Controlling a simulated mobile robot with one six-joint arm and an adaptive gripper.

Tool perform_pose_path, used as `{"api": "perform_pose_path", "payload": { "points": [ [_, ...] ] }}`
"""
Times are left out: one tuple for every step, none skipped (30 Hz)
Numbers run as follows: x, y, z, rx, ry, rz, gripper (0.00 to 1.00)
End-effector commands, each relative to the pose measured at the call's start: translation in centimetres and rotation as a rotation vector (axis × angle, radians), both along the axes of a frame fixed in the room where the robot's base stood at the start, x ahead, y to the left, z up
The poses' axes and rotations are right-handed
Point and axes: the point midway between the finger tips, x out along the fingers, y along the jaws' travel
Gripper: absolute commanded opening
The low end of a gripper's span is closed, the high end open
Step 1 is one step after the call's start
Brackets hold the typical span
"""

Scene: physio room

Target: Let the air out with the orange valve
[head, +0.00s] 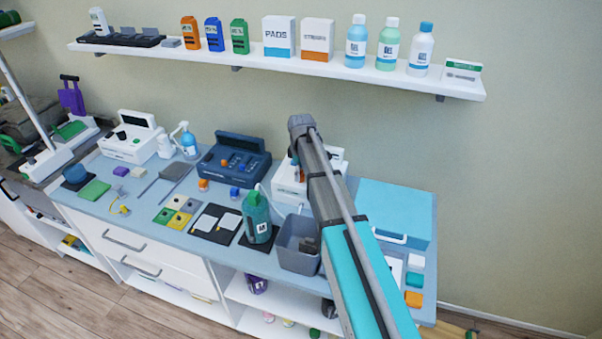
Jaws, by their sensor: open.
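A white device (284,186) stands on the blue counter, partly hidden behind my arm. Small orange and blue parts show on it beside the arm, but I cannot tell whether one is the orange valve. A dark blue console (234,163) to its left has a small orange part (225,163) and blue parts on it. A small orange-topped item (203,184) stands on the counter in front of the console. My arm reaches up from the lower right, across the counter, with its visible end over the white device. My gripper's fingers do not show.
A green bottle (257,218) and a grey bin (299,236) stand left of my arm. A large light-blue case (394,209) lies to its right. A wall shelf (275,62) with several bottles and boxes runs above. Small pads and trays crowd the counter front.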

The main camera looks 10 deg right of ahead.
Motion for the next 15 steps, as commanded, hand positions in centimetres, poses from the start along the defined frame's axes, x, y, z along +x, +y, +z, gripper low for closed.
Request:
{"api": "perform_pose_path", "payload": {
  "points": [
    [0.00, 0.00, 0.01, 0.000, 0.000, 0.000, 0.91],
    [0.00, 0.00, 0.01, 0.000, 0.000, 0.000, 0.91],
    [0.00, 0.00, 0.01, 0.000, 0.000, 0.000, 0.88],
    [0.00, 0.00, 0.01, 0.000, 0.000, 0.000, 0.82],
    [0.00, 0.00, 0.01, 0.000, 0.000, 0.000, 0.77],
    [0.00, 0.00, 0.01, 0.000, 0.000, 0.000, 0.69],
    [0.00, 0.00, 0.01, 0.000, 0.000, 0.000, 0.64],
    [0.00, 0.00, 0.01, 0.000, 0.000, 0.000, 0.58],
    [0.00, 0.00, 0.01, 0.000, 0.000, 0.000, 0.51],
    [0.00, 0.00, 0.01, 0.000, 0.000, 0.000, 0.45],
    [0.00, 0.00, 0.01, 0.000, 0.000, 0.000, 0.39],
    [0.00, 0.00, 0.01, 0.000, 0.000, 0.000, 0.32],
    [0.00, 0.00, 0.01, 0.000, 0.000, 0.000, 0.26],
    [0.00, 0.00, 0.01, 0.000, 0.000, 0.000, 0.21],
    [0.01, 0.00, 0.01, 0.000, 0.000, 0.000, 0.13]
  ]
}}
